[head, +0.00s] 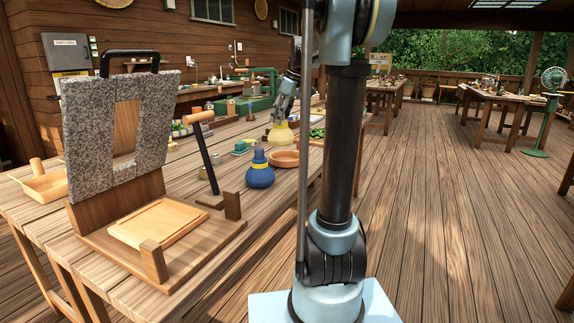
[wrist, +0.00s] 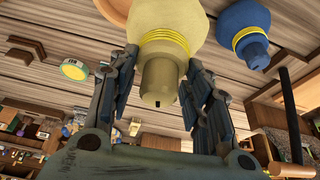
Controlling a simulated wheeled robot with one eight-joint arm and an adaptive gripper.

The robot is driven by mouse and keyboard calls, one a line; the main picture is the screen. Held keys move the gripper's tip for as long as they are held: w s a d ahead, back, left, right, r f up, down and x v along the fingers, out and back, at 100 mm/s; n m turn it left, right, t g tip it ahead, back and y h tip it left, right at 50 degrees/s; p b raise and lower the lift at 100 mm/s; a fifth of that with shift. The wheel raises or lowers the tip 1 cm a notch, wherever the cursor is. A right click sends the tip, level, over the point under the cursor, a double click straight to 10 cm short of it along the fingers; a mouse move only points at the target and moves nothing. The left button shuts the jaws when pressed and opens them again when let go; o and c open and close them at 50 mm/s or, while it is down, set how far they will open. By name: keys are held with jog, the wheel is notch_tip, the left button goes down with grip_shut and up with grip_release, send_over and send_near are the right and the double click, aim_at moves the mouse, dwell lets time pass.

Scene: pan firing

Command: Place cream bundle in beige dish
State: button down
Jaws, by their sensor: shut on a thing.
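The cream bundle (head: 281,135) is a rounded pouch with a yellow tie and a narrow neck. My gripper (head: 284,110) is shut on its neck from above, and the bundle hangs upright. The wrist view shows the neck of the cream bundle (wrist: 160,78) between the two fingers of my gripper (wrist: 160,95). A round orange-tan dish (head: 285,159) sits on the table just in front of the bundle in the head view, apparently empty; part of it shows at the top of the wrist view (wrist: 114,9). Whether the bundle touches the table is unclear.
A blue bundle (head: 260,172) stands beside the dish. A wooden-handled lever (head: 207,150) and a stone-faced press (head: 120,130) stand nearer. A light wooden tray (head: 42,187) lies at the far left. Green leafy stuff (head: 317,133) lies right of the bundle.

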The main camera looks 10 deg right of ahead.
jog(key=w+d+m+t+h, duration=0.1)
jog(key=w+d+m, duration=0.2)
jog(key=w+m, duration=0.25)
notch_tip(320, 180, down, 10)
jog(key=shift+w+d+t, duration=0.15)
jog(key=shift+w+t, duration=0.15)
dwell(0.4)
jog(key=c, duration=0.8)
grip_release()
jog(key=shift+c, duration=0.2)
jog(key=shift+r, duration=0.15)
jog(key=v, duration=1.2)
